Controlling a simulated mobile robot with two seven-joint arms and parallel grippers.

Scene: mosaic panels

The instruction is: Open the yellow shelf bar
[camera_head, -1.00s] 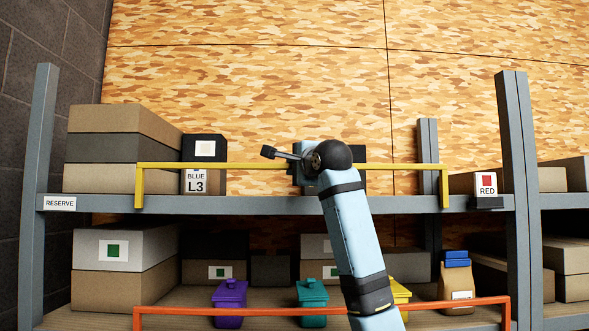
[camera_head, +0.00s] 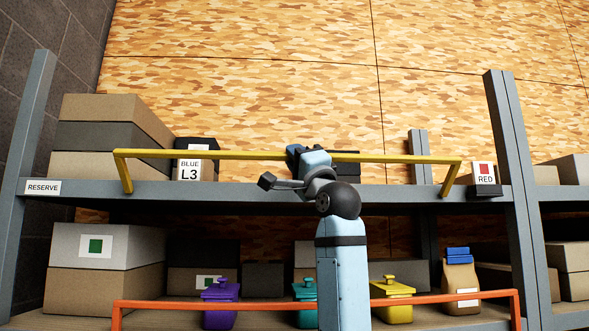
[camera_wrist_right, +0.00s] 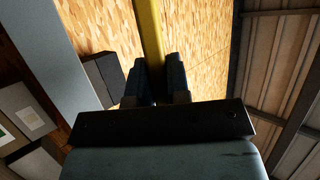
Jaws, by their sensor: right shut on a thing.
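The yellow shelf bar (camera_head: 230,154) spans the front of the upper shelf in the head view. Its two end arms slope down to the shelf edge, so it is tilted out toward me. My right gripper (camera_head: 308,155) is at the middle of the bar. In the right wrist view the bar (camera_wrist_right: 151,45) runs between the two fingers (camera_wrist_right: 157,80), and the gripper is shut on it. My right arm hides part of the shelf edge below. My left gripper is in neither current view.
An orange bar (camera_head: 255,303) crosses the lower shelf, with a purple bin (camera_head: 221,305), a teal bin (camera_head: 306,292) and a yellow bin (camera_head: 393,290) near it. Boxes (camera_head: 100,135) stand at the upper left. Grey posts (camera_head: 512,150) flank the shelf.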

